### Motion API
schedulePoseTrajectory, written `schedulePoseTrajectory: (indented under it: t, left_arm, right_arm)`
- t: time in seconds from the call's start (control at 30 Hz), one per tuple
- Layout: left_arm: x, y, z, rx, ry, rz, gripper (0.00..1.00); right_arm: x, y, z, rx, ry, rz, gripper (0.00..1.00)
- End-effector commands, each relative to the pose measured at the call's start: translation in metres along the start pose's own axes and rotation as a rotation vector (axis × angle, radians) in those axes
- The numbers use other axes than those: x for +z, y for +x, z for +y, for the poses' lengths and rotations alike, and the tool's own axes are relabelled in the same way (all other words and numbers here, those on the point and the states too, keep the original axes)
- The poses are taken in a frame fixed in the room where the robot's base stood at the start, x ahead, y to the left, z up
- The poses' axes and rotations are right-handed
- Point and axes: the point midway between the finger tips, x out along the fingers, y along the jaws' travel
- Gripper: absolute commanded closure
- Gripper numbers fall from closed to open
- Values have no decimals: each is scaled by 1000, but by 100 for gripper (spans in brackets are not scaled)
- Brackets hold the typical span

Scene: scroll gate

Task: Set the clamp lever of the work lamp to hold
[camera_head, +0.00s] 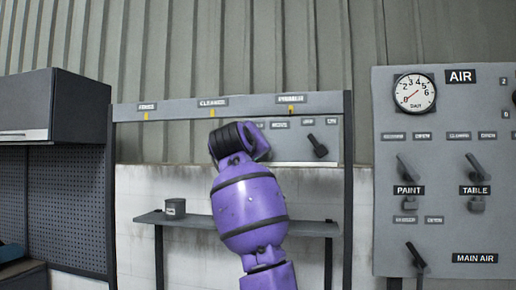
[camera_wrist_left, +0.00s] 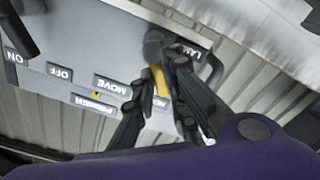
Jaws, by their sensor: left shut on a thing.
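In the left wrist view, the clamp lever (camera_wrist_left: 160,81) shows as a short yellow piece below a dark round pivot (camera_wrist_left: 154,46), beside a label that seems to read LAMP (camera_wrist_left: 181,49). My left gripper (camera_wrist_left: 159,84) has its two black fingers on either side of the lever and is shut on it. A MOVE label (camera_wrist_left: 111,85) lies to the left of the fingers. A HOLD label cannot be made out. In the head view my purple left arm covers this part of the panel and the gripper is hidden. My right gripper is not in view.
A black switch lever (camera_head: 317,147) stands on the grey panel to the right of my arm. A shelf (camera_head: 190,220) with a small dark tin (camera_head: 175,207) is below. The AIR board (camera_head: 440,130) with several levers is at the right, a dark cabinet (camera_head: 50,105) at the left.

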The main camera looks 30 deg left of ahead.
Motion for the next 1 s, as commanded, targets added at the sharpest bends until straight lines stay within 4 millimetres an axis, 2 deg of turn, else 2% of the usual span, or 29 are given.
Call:
schedulePoseTrajectory:
  t: [0.13,0.17,0.3,0.67,0.77,1.0]
  left_arm:
    - [1,0,-1,-1,-3,-2,100]
    - [1,0,-1,-1,-3,-2,85]
    - [1,0,-1,-1,-2,-2,69]
    - [0,-4,0,0,-1,1,69]
    - [-1,-16,0,1,-1,2,69]
    - [0,-67,0,2,-2,3,69]
  right_arm:
    - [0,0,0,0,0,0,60]
    - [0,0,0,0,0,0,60]
    - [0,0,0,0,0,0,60]
    - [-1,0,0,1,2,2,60]
    - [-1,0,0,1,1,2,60]
    - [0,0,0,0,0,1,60]
